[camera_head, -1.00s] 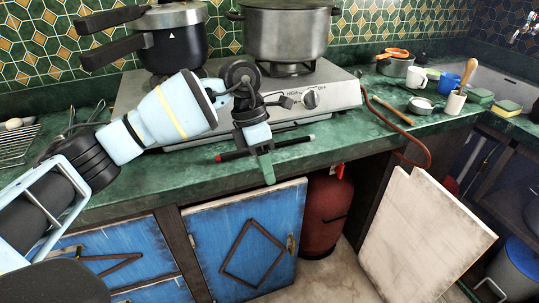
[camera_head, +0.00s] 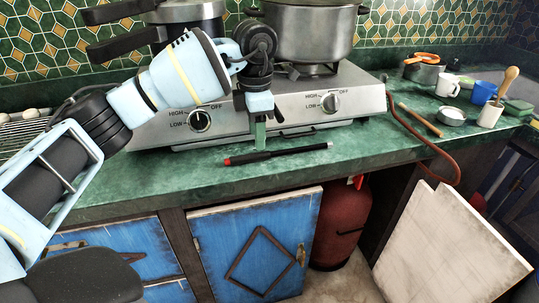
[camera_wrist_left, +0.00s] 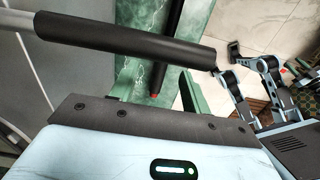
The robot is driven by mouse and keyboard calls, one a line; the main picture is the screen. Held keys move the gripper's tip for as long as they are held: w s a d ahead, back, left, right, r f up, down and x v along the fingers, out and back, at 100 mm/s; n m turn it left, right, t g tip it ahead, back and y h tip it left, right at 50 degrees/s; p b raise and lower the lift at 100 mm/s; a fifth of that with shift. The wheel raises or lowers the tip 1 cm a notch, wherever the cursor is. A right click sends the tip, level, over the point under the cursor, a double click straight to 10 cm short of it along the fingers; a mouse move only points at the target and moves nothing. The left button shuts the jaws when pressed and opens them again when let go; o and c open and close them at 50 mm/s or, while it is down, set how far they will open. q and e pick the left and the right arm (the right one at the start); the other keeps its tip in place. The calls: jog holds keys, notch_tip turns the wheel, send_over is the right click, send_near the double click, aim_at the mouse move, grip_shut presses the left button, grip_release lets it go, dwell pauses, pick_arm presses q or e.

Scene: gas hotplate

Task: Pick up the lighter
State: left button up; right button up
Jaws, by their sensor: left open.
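The lighter (camera_head: 290,153) is a thin black stick with a red end, lying on the green counter in front of the hotplate. My left gripper (camera_head: 259,134) is open and points down near the lighter, just above its line in the head view. In the left wrist view, the lighter (camera_wrist_left: 166,58) runs up the picture, its red end showing between my two green fingers (camera_wrist_left: 155,88). A dark bar (camera_wrist_left: 130,45) crosses in front and hides part of it. I cannot tell whether a finger touches the lighter. My right gripper is not clearly identifiable.
The steel hotplate (camera_head: 355,103) stands behind, with a pot (camera_head: 300,32) and a pressure cooker (camera_head: 182,22) on it. A red hose (camera_head: 447,158) hangs at the right near a red gas cylinder (camera_head: 340,225). Cups and a wooden stick lie right. A blue cabinet door (camera_head: 222,240) is below.

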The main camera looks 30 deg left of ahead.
aim_at(254, 153)
pick_arm(q)
jog(key=f, duration=0.2)
jog(key=s+f, duration=0.1)
jog(key=f, duration=0.1)
jog(key=shift+f, duration=0.55)
jog(key=shift+c, duration=0.2)
grip_shut()
